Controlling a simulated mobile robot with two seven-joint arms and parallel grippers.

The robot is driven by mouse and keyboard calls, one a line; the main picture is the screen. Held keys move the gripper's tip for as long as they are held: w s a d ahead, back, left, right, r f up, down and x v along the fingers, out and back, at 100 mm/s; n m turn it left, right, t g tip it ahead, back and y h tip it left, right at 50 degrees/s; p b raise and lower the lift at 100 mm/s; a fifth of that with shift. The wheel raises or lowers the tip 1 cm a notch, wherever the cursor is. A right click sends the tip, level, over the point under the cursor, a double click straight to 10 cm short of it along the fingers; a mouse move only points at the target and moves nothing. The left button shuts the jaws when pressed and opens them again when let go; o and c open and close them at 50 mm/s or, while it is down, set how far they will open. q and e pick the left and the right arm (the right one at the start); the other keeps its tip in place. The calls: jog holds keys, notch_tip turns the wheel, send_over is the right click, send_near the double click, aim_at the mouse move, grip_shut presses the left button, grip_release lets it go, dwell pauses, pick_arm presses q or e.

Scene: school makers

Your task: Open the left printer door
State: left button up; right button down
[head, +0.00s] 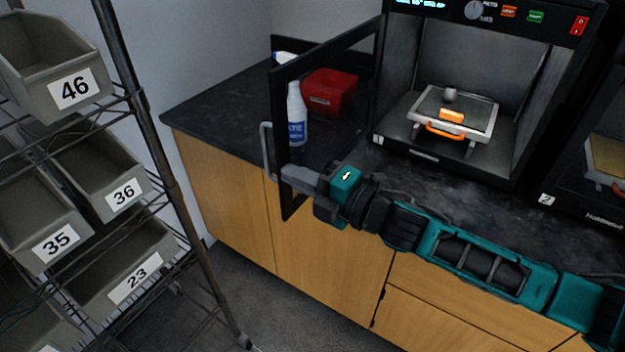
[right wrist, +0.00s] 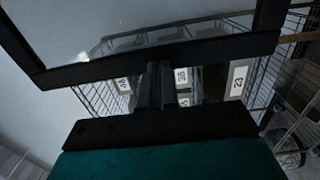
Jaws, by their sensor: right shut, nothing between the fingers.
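The left printer (head: 386,110) stands on the dark counter with its front open, so its inside shows. Its door, a black frame (head: 279,120) with a clear pane, is swung out to the left, well away from the opening. A grey handle (head: 266,150) is on the door's outer edge. My right gripper (head: 287,175) is shut and empty at the door's lower outer corner; I cannot tell if it touches. In the right wrist view the shut fingers (right wrist: 155,85) are close to the dark door frame (right wrist: 190,58). My left gripper is out of view.
A print bed (head: 425,101) with an orange part is inside the printer. A spray bottle (head: 296,118) and a red bin (head: 332,92) stand behind the door. A second printer (head: 590,200) is at right. A wire rack (head: 165,170) with numbered bins stands at left.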

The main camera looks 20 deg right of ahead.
jog(key=w+a+m+t+h+b, duration=0.2)
jog(key=w+a+h, duration=0.3)
jog(key=w, duration=0.5)
jog(key=shift+w+a+m+t, duration=0.15)
jog(key=shift+a+m+t, duration=0.15)
jog(key=shift+a+m, duration=0.6)
